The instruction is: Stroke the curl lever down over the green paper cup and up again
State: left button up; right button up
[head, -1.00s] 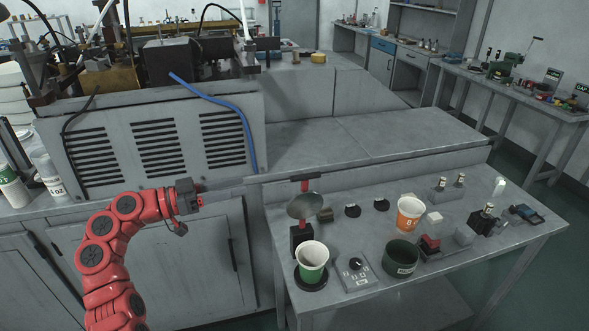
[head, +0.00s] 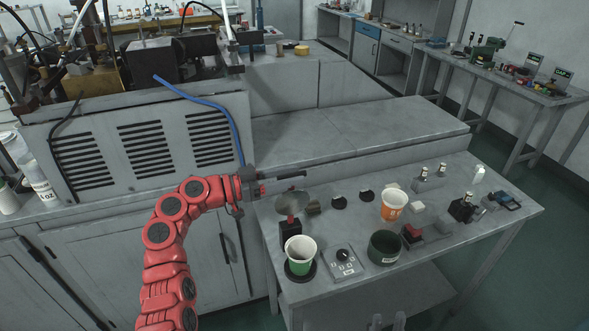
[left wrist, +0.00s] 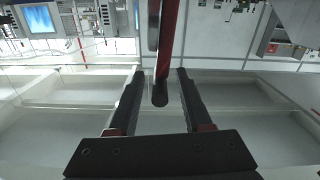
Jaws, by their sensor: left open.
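The green paper cup (head: 298,257) stands upright, open side up, on a round black base at the table's front left. The curl lever stands behind it, with a silver disc (head: 291,203) on a red arm above a dark block, raised above and behind the cup. My left gripper (head: 288,183) is open at the lever's top end. In the left wrist view, the lever's red bar and dark rounded handle end (left wrist: 160,94) show between the two open fingers (left wrist: 160,105); I cannot tell whether they touch. Two grey prongs (head: 388,322) at the bottom edge may be my right gripper's fingertips.
Right of the green cup are a grey dial box (head: 344,263), a dark green bin (head: 384,248) and an orange cup (head: 393,207). Small black discs lie behind. A large grey vented machine (head: 140,150) stands at left. A raised grey ledge (head: 350,140) runs behind the table.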

pick_arm(q)
jog(key=shift+w+d, duration=0.15)
jog(key=shift+d, duration=0.45)
grip_shut()
dwell(1.1)
